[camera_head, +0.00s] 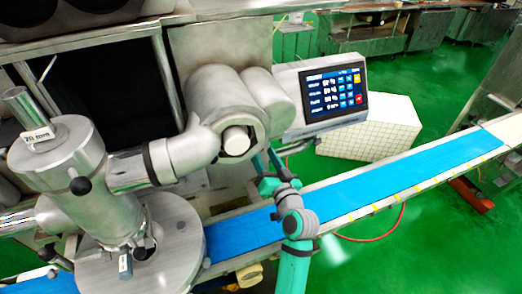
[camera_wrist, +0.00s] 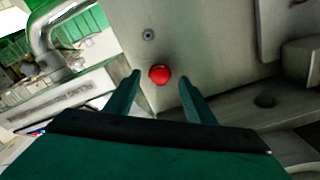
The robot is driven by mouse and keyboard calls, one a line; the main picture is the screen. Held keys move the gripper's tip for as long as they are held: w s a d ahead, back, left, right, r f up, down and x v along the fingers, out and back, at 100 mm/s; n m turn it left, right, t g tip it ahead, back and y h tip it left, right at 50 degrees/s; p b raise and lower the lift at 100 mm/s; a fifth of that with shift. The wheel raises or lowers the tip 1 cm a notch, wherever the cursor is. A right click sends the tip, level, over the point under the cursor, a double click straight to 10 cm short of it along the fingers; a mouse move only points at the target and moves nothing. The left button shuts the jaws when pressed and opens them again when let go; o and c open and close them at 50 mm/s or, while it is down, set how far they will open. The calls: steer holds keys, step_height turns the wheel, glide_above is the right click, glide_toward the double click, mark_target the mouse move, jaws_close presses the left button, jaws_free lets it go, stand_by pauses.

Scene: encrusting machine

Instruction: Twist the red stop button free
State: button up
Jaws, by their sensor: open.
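The red stop button (camera_wrist: 160,74) shows in the wrist view, a round red knob on a grey metal panel (camera_wrist: 205,40). My gripper (camera_wrist: 160,80) is open, with one green finger to the left of the button and one to the right. The button appears between the fingertips, with gaps on both sides; whether the tips reach around it in depth I cannot tell. In the head view my green arm reaches up towards the machine beside the blue belt.
The head view shows the metal encrusting machine (camera_head: 85,165) at left, a control screen (camera_head: 333,93) on its housing, and a blue conveyor belt (camera_head: 370,187). A white tiled block (camera_head: 370,135) stands behind the belt. The wrist view shows a small bolt (camera_wrist: 148,35) near the button.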

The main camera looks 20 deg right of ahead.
steer(key=s, duration=0.8)
steer(key=shift+s, duration=0.25)
steer(key=shift+f, duration=0.1)
steer(key=s+a+f+g+h, duration=0.1)
steer(key=s+a+f, duration=0.2)
steer(key=s+f, duration=0.1)
steer(key=s+a+f+h, duration=0.1)
steer(key=s+a+f, duration=0.3)
steer(key=s+f, duration=0.1)
steer(key=s+a+f+g, duration=0.1)
steer(key=s+a+f, duration=0.2)
steer(key=f, duration=0.3)
steer(key=shift+s+a+f+m+g+h, duration=0.1)
steer(key=shift+s+f+m+g+h, duration=0.1)
steer(key=shift+s, duration=0.2)
steer(key=shift+s+a+f+m+g+h, duration=0.1)
steer(key=shift+s+f+h, duration=0.1)
steer(key=shift+s, duration=0.2)
steer(key=s+a+r+n+y, duration=0.1)
steer(key=s+a+n, duration=0.2)
steer(key=s, duration=0.7)
steer(key=s+a+r+n+y, duration=0.1)
steer(key=s+a+n, duration=0.2)
steer(key=s+a, duration=0.3)
steer(key=f+v, duration=0.1)
steer(key=v, duration=0.3)
steer(key=shift+s+a, duration=0.15)
steer(key=shift+s, duration=0.35)
